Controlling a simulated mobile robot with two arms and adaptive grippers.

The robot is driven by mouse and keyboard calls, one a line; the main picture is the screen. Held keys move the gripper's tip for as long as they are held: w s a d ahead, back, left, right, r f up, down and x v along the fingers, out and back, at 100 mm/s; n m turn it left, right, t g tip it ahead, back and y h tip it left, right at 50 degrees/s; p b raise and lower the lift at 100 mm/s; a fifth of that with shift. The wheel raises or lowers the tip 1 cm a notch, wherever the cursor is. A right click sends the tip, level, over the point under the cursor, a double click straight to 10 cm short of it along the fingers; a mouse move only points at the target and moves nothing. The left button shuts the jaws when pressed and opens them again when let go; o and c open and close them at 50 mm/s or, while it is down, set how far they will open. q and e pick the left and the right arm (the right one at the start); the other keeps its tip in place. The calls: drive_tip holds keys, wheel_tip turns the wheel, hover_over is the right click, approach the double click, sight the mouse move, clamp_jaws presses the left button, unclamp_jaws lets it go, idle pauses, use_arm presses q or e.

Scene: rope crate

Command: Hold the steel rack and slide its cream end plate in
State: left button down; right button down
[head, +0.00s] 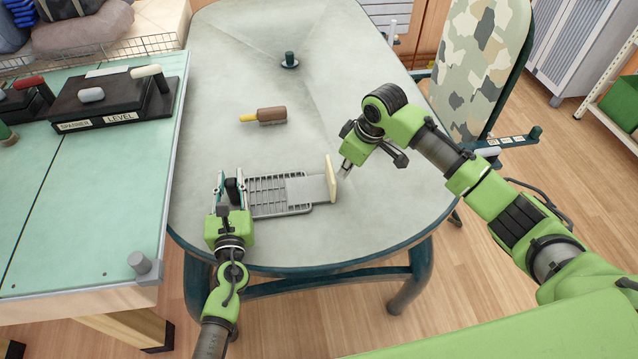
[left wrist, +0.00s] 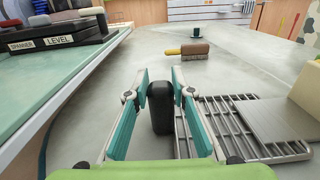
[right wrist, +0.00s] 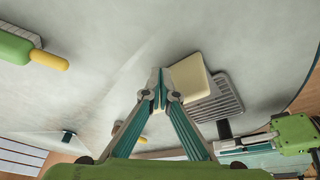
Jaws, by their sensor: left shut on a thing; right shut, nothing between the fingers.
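The steel rack (head: 262,196) lies flat on the grey table, its wire grid also visible in the left wrist view (left wrist: 262,145). My left gripper (head: 229,182) is shut on the rack's black handle (left wrist: 160,108) at the rack's left end. The cream end plate (head: 331,180) stands upright to the right of the rack. Its flat grey tongue (head: 306,190) overlaps the rack's right part. My right gripper (head: 343,173) is shut and empty, close to the plate's outer side. In the right wrist view its fingertips are beside the cream plate (right wrist: 188,77); contact is unclear.
A brush with a brown body (head: 271,115) and yellow handle lies behind the rack. A dark green knob on a round base (head: 289,61) stands farther back. A green workbench (head: 85,190) adjoins at left; a camouflage-covered chair (head: 480,70) stands at right.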

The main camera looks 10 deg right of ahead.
use_arm(q)
drive_tip(key=shift+f, duration=0.15)
idle(0.3)
use_arm(e)
drive_tip(key=shift+w+a, duration=0.15)
drive_tip(key=shift+a, duration=4.9)
drive_tip(key=shift+d, duration=0.15)
drive_tip(key=shift+r, duration=1.75)
drive_tip(key=r, duration=0.1)
drive_tip(key=d+r, duration=0.1)
drive_tip(key=r, duration=0.1)
drive_tip(key=shift+r, duration=0.25)
use_arm(q)
drive_tip(key=c, duration=1.7)
unclamp_jaws()
